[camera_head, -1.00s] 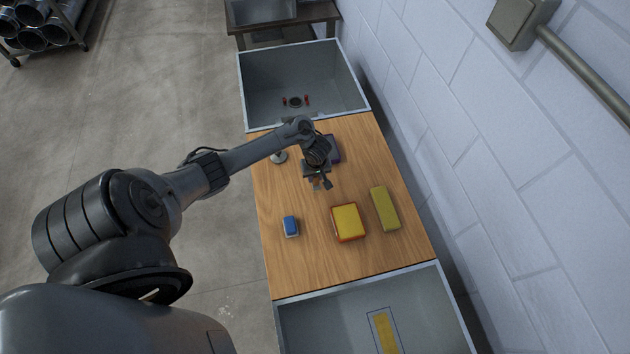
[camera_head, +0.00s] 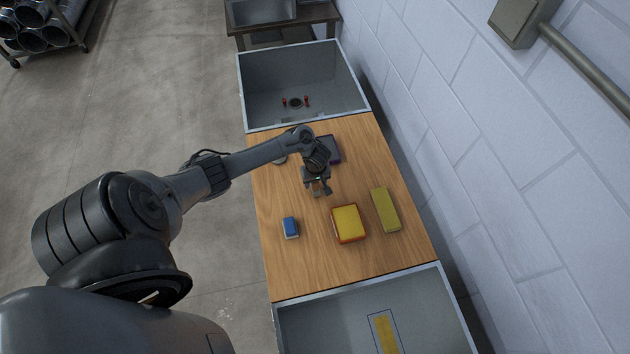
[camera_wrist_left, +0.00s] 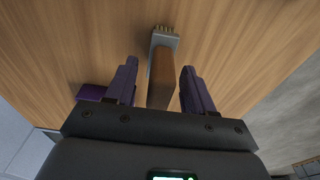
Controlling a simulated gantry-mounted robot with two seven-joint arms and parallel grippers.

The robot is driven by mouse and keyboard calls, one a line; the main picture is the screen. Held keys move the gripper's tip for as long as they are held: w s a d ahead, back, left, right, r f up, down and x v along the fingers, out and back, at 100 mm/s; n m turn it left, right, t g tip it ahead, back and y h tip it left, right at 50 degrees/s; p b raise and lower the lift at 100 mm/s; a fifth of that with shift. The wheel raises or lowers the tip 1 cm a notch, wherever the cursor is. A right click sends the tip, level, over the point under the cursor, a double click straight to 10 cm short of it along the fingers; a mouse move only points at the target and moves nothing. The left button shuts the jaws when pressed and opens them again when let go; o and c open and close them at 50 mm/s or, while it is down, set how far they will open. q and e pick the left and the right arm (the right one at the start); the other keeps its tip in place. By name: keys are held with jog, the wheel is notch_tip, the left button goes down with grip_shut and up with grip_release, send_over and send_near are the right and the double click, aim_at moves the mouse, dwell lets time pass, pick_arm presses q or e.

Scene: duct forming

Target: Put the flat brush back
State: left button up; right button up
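The flat brush (camera_wrist_left: 161,72) lies on the wooden table top, with a brown wooden handle, a pale metal band and short tan bristles. In the left wrist view its bristle end points away from my left gripper (camera_wrist_left: 160,84). The purple fingers are open, one on each side of the handle, with a gap on both sides. In the head view my left gripper (camera_head: 320,191) is over the middle of the table and hides most of the brush. My right gripper is not in view.
A blue block (camera_head: 290,227), a yellow-and-red box (camera_head: 348,222) and an olive-yellow block (camera_head: 385,209) stand nearer on the table. A dark purple item (camera_head: 333,149) lies behind my gripper. Grey basins adjoin the far (camera_head: 351,85) and near (camera_head: 330,310) ends. A wall (camera_head: 440,150) runs along the right.

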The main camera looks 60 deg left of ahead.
pick_arm(q)
jog(key=r+p, duration=0.1)
jog(key=r, duration=0.2)
jog(key=d+r+p, duration=0.1)
jog(key=r+p, duration=0.1)
jog(key=r, duration=0.2)
jog(key=r+p, duration=0.2)
jog(key=r, duration=0.2)
jog(key=shift+s+d+r, duration=0.15)
jog(key=shift+r, duration=0.05)
jog(key=shift+d+r, duration=0.1)
jog(key=shift+r, duration=0.1)
jog(key=s+d+r+m+t, duration=0.1)
jog(key=s+d+m+t, duration=0.2)
jog(key=d+m, duration=1.05)
jog(key=s+d+r+m+h, duration=0.1)
jog(key=s+d+r+m, duration=0.2)
jog(key=s+d+r, duration=0.7)
notch_tip(320, 180, up, 2)
jog(key=shift+s+d+r+h, duration=0.15)
jog(key=shift+s+d+h, duration=0.2)
jog(key=shift+d, duration=0.5)
jog(key=shift+m, duration=0.25)
